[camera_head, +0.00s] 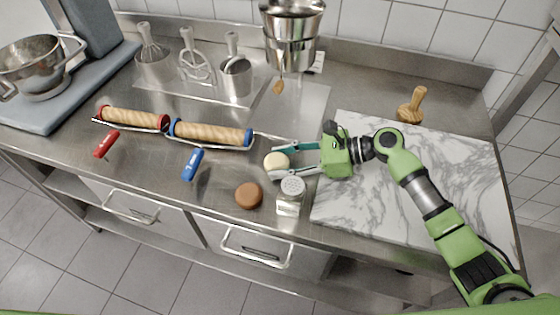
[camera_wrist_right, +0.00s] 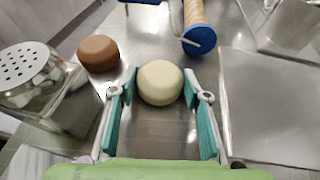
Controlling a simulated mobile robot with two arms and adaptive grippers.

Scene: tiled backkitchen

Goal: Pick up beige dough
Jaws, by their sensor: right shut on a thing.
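The beige dough (camera_head: 276,162) is a small round pale lump at the middle of the steel counter. It also shows in the wrist view (camera_wrist_right: 160,83), between the fingertips. My right gripper (camera_head: 277,160) reaches in from the right and is shut on the beige dough, a green-padded finger on each side of it. The gripper shows in the wrist view too (camera_wrist_right: 160,88). I cannot tell whether the dough is clear of the counter. My left gripper is not in view.
A brown dough (camera_head: 249,195) and a glass shaker (camera_head: 290,196) stand close in front of the gripper. Rolling pins with blue (camera_head: 210,133) and red (camera_head: 133,118) ends lie to the left. A marble board (camera_head: 440,170) lies under my right arm, with a wooden tool (camera_head: 411,105) behind.

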